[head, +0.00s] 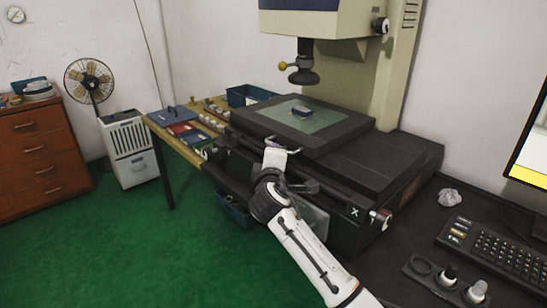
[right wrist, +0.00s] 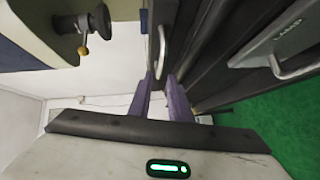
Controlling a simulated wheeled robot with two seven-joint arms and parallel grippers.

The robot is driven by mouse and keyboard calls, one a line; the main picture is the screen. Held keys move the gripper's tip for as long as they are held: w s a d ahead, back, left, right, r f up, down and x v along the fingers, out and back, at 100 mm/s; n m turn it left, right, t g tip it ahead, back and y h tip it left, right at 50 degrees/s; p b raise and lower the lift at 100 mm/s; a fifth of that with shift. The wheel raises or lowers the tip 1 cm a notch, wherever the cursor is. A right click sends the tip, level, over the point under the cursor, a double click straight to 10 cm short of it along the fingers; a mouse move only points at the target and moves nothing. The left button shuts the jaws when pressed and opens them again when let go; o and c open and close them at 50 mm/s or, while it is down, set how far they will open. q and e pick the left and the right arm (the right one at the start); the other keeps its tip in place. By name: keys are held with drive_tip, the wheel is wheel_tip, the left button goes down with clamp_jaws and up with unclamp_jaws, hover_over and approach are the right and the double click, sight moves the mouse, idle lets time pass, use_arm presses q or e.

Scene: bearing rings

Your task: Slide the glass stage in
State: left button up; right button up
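The glass stage, a greenish pane (head: 325,122) in a dark frame, sits on the measuring machine's black base in the head view. My right gripper (head: 274,158) is at the front side of the stage. In the right wrist view its two purple-grey fingers (right wrist: 161,84) stand apart, with a gap between them. A metal bar handle (right wrist: 163,45) reaches down to the fingertips; I cannot tell whether they touch it. My left gripper is not in view.
The machine's lens column (head: 304,70) hangs above the stage. A side table (head: 185,130) with coloured trays stands at left. The green floor at left is open.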

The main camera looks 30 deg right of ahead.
drive_tip(key=shift+v, duration=1.35)
drive_tip(key=shift+f, duration=0.1)
